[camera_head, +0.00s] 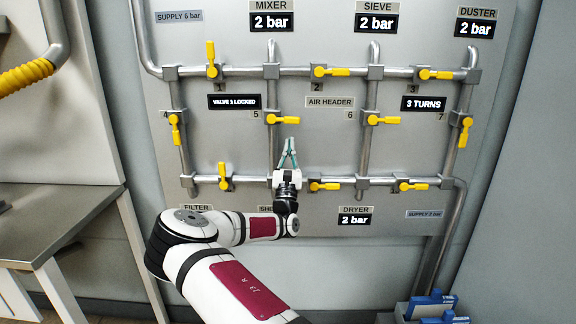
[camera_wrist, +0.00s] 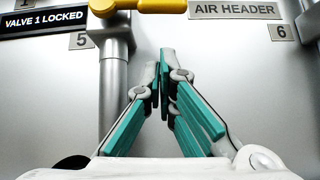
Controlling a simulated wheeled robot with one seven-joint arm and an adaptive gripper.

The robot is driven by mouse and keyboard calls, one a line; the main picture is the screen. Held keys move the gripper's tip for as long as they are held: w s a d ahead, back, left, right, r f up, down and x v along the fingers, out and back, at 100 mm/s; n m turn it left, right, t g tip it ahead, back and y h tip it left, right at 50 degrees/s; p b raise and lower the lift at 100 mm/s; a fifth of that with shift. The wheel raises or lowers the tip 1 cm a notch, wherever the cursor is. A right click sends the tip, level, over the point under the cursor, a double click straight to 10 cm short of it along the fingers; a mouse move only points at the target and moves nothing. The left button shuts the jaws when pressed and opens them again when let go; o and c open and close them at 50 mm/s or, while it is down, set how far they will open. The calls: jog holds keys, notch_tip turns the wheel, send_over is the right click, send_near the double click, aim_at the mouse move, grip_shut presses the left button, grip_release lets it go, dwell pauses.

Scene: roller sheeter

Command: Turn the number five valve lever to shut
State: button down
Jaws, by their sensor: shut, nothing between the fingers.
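The number five valve (camera_head: 270,118) sits on a vertical pipe beside the label 5 (camera_head: 256,114). Its yellow lever (camera_head: 286,120) points right, across the pipe. In the wrist view the lever (camera_wrist: 163,5) is at the top edge, partly cut off, with its label 5 (camera_wrist: 82,41) lower left. My gripper (camera_head: 290,141) is below the lever, pointing up, with its fingers closed together and empty. In the wrist view my fingertips (camera_wrist: 160,62) meet below the lever with a visible gap, to the right of the pipe.
Valve six (camera_head: 373,120) is to the right, its lever also pointing right. Valve one's lever (camera_head: 211,52) points up; a sign (camera_head: 234,102) reads VALVE 1 LOCKED. The AIR HEADER plate (camera_head: 330,102) is right of valve five. A lower horizontal pipe (camera_head: 340,182) runs behind my gripper's base.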

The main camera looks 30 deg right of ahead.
aim_at(284, 120)
jog(key=shift+s+r, duration=0.15)
jog(key=shift+r, duration=1.6)
jog(key=shift+r+p, duration=0.1)
jog(key=shift+p, duration=0.2)
